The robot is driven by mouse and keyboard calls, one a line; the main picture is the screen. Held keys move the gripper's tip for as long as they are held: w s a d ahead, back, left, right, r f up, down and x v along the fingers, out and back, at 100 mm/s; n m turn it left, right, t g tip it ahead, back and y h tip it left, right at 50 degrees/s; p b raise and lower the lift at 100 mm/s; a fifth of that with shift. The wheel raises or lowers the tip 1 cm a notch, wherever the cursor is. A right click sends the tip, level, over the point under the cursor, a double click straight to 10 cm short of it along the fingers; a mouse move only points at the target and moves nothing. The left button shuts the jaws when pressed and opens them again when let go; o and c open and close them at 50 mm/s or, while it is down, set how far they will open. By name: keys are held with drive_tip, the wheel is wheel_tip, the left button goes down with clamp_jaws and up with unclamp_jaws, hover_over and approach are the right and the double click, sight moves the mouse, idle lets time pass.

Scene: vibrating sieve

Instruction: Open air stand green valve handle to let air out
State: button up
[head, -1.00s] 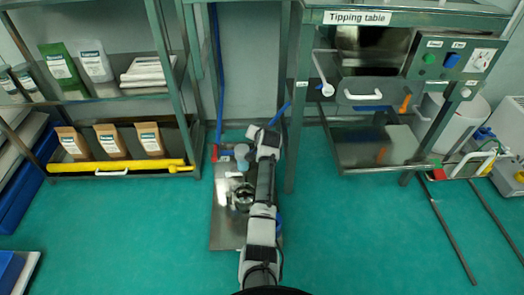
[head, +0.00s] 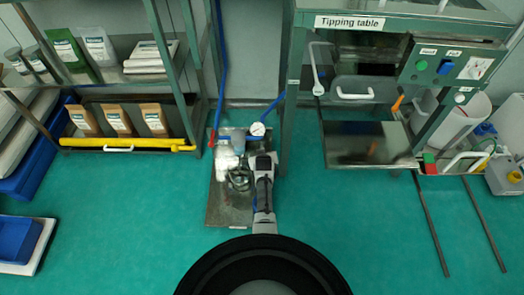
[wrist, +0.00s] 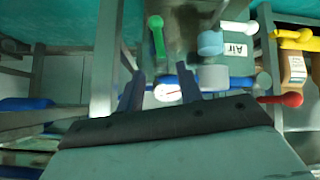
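The green valve handle (wrist: 156,38) shows at the top of the wrist view, beyond my fingertips and roughly in line with the gap between them. The gauge also shows there (head: 257,129). The green handle cannot be made out in the head view.
A red handle (wrist: 280,99) and a white handle (wrist: 240,27) by an "Air" label (wrist: 236,50) are to the right in the wrist view. A shelf rack (head: 190,100) stands left and the tipping table (head: 395,20) right. The green floor in front is free.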

drive_tip(key=b+x, duration=1)
drive_tip(key=b, duration=0.2)
drive_tip(key=shift+f, duration=0.35)
drive_tip(key=b+x, duration=0.2)
drive_tip(key=b, duration=0.1)
drive_tip(key=shift+w+b, duration=0.25)
drive_tip(key=shift+b, duration=0.05)
clamp_jaws()
